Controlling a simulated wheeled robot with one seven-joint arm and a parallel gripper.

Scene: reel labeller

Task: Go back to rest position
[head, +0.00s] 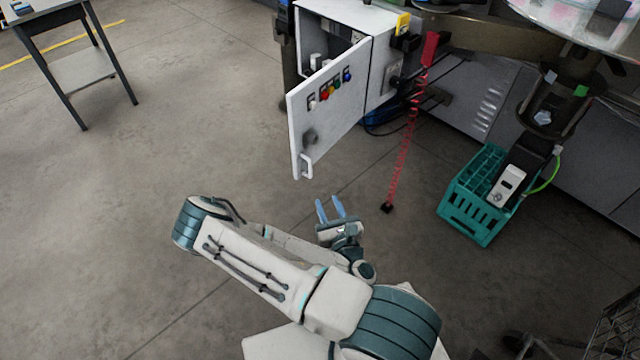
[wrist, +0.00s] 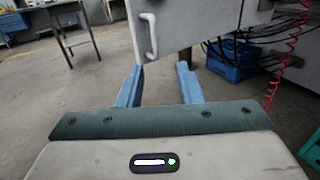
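My gripper (head: 330,208) is open and empty, with its two blue fingers apart. In the head view it is above the floor, in front of the open grey cabinet door (head: 328,108). The fingers also show in the wrist view (wrist: 158,85), with a gap between them. The door's white handle (head: 306,166) is beyond the fingers in the head view. In the wrist view the handle (wrist: 149,36) appears above the left finger, and I see no contact. My arm is folded in the lower middle of the head view.
The cabinet (head: 375,60) stands open, with coloured buttons on its door. A red coiled cord (head: 405,140) hangs to the floor right of my gripper. A green crate (head: 465,220) is farther right. A table (head: 75,75) stands at the upper left. The left floor is clear.

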